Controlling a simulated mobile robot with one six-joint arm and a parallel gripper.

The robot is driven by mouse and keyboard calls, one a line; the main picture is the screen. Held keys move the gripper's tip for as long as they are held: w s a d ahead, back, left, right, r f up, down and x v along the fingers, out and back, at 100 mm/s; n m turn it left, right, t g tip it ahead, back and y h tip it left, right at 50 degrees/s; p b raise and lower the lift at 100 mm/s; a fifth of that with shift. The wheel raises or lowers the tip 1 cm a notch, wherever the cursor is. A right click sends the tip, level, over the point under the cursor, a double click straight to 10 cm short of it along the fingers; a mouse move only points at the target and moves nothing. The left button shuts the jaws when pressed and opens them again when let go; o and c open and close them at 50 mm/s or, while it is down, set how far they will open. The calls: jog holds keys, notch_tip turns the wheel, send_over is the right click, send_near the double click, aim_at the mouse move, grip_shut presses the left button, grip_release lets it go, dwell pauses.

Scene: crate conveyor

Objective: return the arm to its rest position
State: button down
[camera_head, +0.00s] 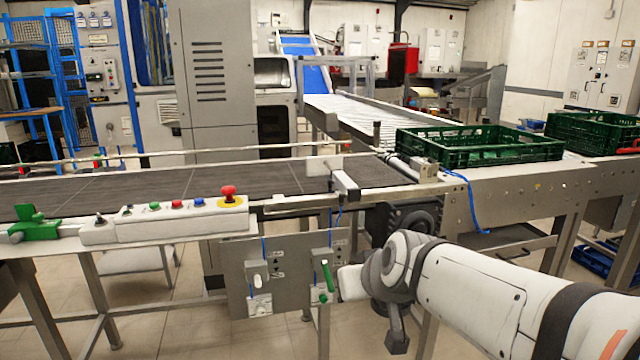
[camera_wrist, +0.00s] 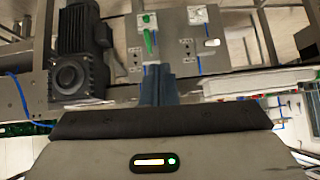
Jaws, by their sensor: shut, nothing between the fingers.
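My arm (camera_head: 480,290) reaches in from the lower right of the head view, its end in front of the conveyor's side. The fingers of my gripper cannot be made out there. In the wrist view my gripper (camera_wrist: 157,88) shows as blue-grey fingers, shut and empty. They point toward a grey switch panel (camera_wrist: 178,45), which also shows in the head view (camera_head: 285,270) just left of the arm's end. I cannot tell how wide the gap to the panel is.
The conveyor (camera_head: 250,184) crosses the left and middle, with a control box with a red button (camera_head: 228,192) on its near rail. A green crate (camera_head: 480,150) stands on the conveyor at right; another (camera_head: 592,130) is farther right. A dark motor (camera_wrist: 82,50) hangs beside the panel.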

jog(key=s+d+r+m+g+h+p, duration=0.1)
jog(key=s+d+r+g+p, duration=0.2)
jog(key=s+p, duration=0.4)
jog(key=s+d+r+m+g+h+p, duration=0.2)
jog(key=s+d+r+p, duration=0.3)
jog(key=s+p, duration=0.3)
jog(key=r+g+p, duration=0.1)
jog(key=p, duration=0.2)
jog(key=shift+s+d, duration=0.25)
jog(key=shift+d, duration=0.15)
